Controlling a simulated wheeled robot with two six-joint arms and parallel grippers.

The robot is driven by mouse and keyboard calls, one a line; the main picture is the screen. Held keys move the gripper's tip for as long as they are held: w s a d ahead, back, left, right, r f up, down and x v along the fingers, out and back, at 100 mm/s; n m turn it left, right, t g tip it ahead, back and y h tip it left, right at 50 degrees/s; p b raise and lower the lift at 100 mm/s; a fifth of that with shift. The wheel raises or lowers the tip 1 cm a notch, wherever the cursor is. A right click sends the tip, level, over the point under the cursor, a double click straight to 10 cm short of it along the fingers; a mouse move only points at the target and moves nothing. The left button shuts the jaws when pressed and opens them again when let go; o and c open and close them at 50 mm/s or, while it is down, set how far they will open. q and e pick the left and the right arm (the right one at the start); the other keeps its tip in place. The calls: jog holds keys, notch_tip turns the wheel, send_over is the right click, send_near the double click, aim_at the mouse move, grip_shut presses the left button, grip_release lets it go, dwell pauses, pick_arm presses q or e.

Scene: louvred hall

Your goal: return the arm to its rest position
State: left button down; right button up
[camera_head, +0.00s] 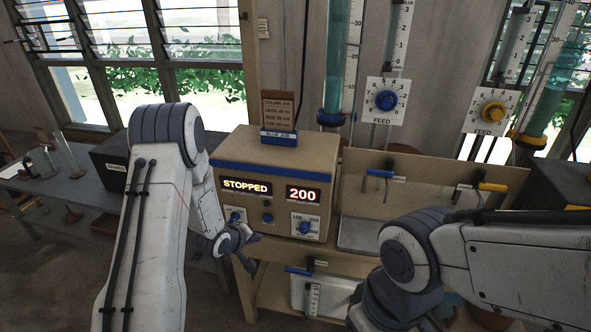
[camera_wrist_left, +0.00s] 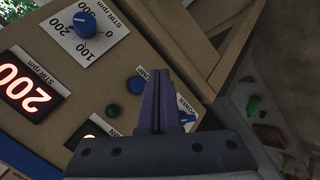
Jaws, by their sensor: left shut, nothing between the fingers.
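My left arm (camera_head: 150,215) comes in from the left and bends down in front of a beige control box (camera_head: 262,160). My left gripper (camera_head: 250,239) is small and partly hidden by its own wrist, by the lower left of the box's front. In the left wrist view its purple fingers (camera_wrist_left: 162,95) are shut together and empty in front of the panel. Whether they touch it I cannot tell. My right arm (camera_head: 430,255) reaches in from the right, and its gripper is not visible.
The box's displays read STOPPED (camera_head: 248,187) and 200 (camera_head: 303,195). Below them are a blue knob (camera_head: 305,228) and a button (camera_head: 267,218). Feed dials, blue (camera_head: 386,100) and yellow (camera_head: 492,111), stand behind. A side table (camera_head: 62,180) holds a dark box (camera_head: 110,160).

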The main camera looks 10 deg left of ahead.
pick_arm(q)
jog(key=s+d+r+m+g+y, duration=0.1)
jog(key=s+d+r+m+g, duration=0.3)
jog(key=s+d+r+m, duration=0.7)
jog(key=s+d+r+m+g, duration=0.1)
jog(key=s+d+r+m, duration=0.1)
jog(key=s, duration=0.5)
jog(key=s+d+r+m+g, duration=0.2)
jog(key=s+d+r, duration=0.1)
jog(key=s, duration=0.5)
jog(key=s+d+r+m+g, duration=0.1)
jog(key=s+d+r+m, duration=0.1)
jog(key=s+r, duration=0.3)
jog(key=s, duration=0.2)
jog(key=shift+s+d+g+p, duration=0.3)
jog(key=shift+s+g+p, duration=0.1)
jog(key=shift+a+r, duration=0.1)
